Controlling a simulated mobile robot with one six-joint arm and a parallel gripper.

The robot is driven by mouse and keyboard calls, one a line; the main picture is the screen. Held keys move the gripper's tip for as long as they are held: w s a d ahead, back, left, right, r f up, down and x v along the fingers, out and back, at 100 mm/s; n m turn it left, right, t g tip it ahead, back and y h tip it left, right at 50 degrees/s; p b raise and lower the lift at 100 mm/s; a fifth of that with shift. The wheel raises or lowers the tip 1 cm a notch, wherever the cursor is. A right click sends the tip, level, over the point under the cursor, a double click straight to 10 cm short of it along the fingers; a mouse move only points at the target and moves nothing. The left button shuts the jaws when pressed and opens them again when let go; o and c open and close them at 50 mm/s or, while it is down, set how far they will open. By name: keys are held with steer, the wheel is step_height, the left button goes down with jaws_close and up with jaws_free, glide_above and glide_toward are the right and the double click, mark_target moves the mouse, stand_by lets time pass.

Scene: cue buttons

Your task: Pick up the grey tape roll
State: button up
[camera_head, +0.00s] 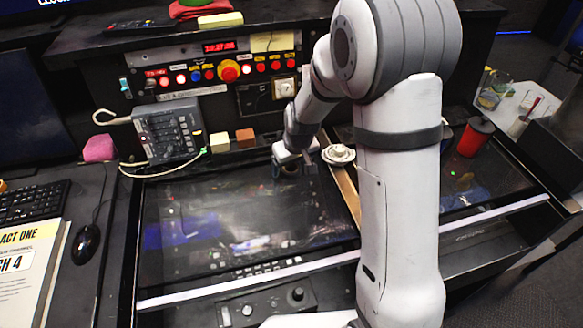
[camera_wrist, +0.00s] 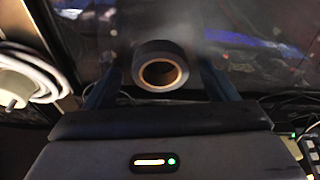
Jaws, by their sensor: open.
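The grey tape roll (camera_wrist: 160,66) is dark with a tan inner core. In the wrist view it lies on the dark glossy console screen, between the two fingers of my gripper (camera_wrist: 161,75). The fingers are apart, with a gap on each side of the roll, and neither visibly touches it. In the head view my gripper (camera_head: 294,168) is low over the far right part of the screen (camera_head: 220,215). The roll there is mostly hidden by my gripper and too small to make out clearly.
A white cable coil (camera_head: 338,154) sits close to the right of my gripper; it also shows in the wrist view (camera_wrist: 25,80). Orange and brown blocks (camera_head: 245,137) and a grey keypad box (camera_head: 168,132) stand behind left.

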steer(key=shift+c, duration=0.3)
steer(key=c, duration=1)
